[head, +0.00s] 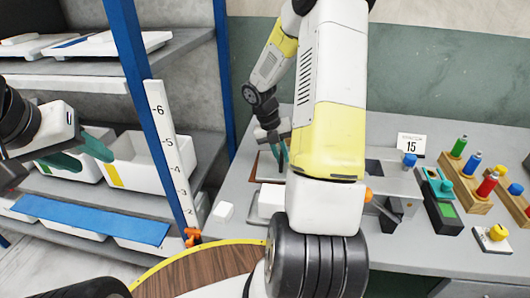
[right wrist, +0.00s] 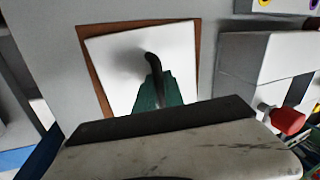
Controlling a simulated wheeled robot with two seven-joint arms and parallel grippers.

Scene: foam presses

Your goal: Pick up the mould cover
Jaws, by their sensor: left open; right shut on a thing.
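The mould cover (right wrist: 112,62) looks like a white plate with a dark curved handle (right wrist: 152,64). It shows in the right wrist view over a brown board (right wrist: 92,60), set slightly askew to it. My right gripper (right wrist: 158,84) has its green fingers shut on the handle. I cannot tell whether the plate touches the board. In the head view my right gripper (head: 283,152) is over the brown board (head: 264,166) on the bench, partly hidden by my arm. My left gripper (head: 82,155) is open and empty, in front of the shelf bins at left.
A blue-posted shelf (head: 135,60) with white bins (head: 140,165) stands at left. A grey press (head: 392,180) stands right of my arm, with a number 15 card (head: 411,147) and coloured bottles (head: 487,184) beyond.

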